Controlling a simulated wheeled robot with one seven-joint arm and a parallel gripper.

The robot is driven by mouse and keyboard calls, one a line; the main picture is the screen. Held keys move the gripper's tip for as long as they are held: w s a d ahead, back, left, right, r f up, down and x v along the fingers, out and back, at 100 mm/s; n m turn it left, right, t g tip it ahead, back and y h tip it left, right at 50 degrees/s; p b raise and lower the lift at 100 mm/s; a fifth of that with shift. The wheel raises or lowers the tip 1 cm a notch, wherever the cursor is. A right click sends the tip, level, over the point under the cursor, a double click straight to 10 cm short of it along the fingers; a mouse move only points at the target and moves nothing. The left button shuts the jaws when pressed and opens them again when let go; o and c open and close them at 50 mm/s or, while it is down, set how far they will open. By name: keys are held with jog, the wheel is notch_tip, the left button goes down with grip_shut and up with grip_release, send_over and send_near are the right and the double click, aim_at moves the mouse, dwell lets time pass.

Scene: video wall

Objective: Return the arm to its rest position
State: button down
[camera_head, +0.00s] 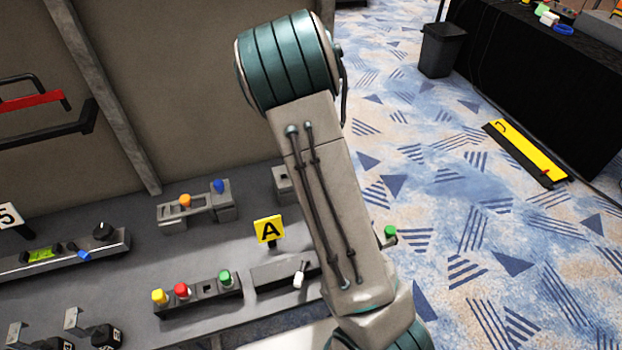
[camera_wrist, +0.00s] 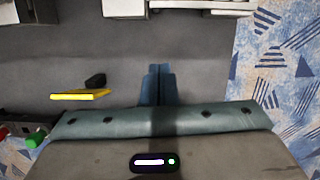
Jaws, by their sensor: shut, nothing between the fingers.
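My arm (camera_head: 325,180) rises through the middle of the head view, its grey link and teal joints in front of the grey panel. My gripper is hidden there. In the wrist view my gripper (camera_wrist: 158,84) shows its two blue-grey fingers side by side, shut and empty, above the grey panel surface (camera_wrist: 215,62). I see nothing touching the fingertips, though their exact height above the panel cannot be told.
A bin (camera_head: 441,50) and a black-draped table (camera_head: 535,75) stand right. The patterned carpet (camera_head: 425,200) between is mostly clear.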

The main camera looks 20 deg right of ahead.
jog(key=s+a+r+n+y, duration=0.1)
jog(key=s+a+r+n, duration=0.35)
jog(key=r+n, duration=0.4)
jog(key=s+a+r+n+y, duration=0.25)
jog(key=s+r+n, duration=0.35)
jog(key=r+n, duration=0.3)
jog(key=s+d+r+n+t+h, duration=0.1)
jog(key=s+r+n+h, duration=0.2)
jog(key=s+n, duration=1.1)
jog(key=shift+r+n+h, duration=0.35)
jog(key=shift+r+n, duration=0.85)
jog(key=shift+n, duration=0.65)
jog(key=shift+d, duration=0.1)
